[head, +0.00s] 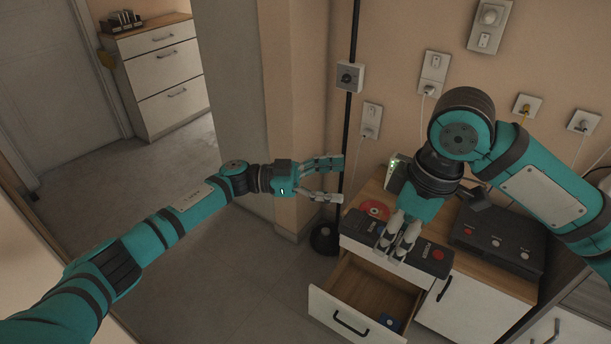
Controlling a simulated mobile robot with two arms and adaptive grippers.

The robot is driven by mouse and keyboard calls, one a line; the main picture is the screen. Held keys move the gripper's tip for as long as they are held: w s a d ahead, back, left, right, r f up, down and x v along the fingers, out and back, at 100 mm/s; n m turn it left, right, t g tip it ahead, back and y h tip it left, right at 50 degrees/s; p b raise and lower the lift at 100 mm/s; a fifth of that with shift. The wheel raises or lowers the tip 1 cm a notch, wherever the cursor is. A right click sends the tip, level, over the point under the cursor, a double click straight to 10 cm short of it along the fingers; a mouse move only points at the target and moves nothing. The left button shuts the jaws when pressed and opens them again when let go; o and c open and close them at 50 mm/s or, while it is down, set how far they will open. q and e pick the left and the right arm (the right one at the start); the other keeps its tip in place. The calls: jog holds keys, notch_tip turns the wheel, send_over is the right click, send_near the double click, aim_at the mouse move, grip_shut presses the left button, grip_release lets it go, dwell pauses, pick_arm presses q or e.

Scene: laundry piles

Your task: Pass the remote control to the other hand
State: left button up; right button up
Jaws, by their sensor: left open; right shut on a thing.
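The remote appears above the open drawer, in front of the cabinet top. My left gripper (341,179) is open and empty, reaching in from the left with its fingers pointing right. It is up and to the left of the remote, apart from it.
The wooden cabinet has an open drawer (362,290) with a small blue item (388,321) inside. On its top are a red disc (374,209) and a black box (497,240). A black pole (349,130) stands behind my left gripper. The floor at left is clear.

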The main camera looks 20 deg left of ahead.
pick_arm(q)
jog(key=s+r+m+g+y, duration=0.3)
jog(key=s+r+g, duration=0.2)
jog(key=s+r, duration=0.1)
jog(key=m+g+y, duration=0.1)
jog(key=g+y, duration=0.1)
jog(key=y, duration=0.1)
send_near(351, 215)
jog(key=x, duration=1.2)
jog(key=c, duration=1.2)
jog(key=shift+c, duration=1.4)
pick_arm(e)
jog(key=o, duration=1.3)
jog(key=shift+o, duration=0.2)
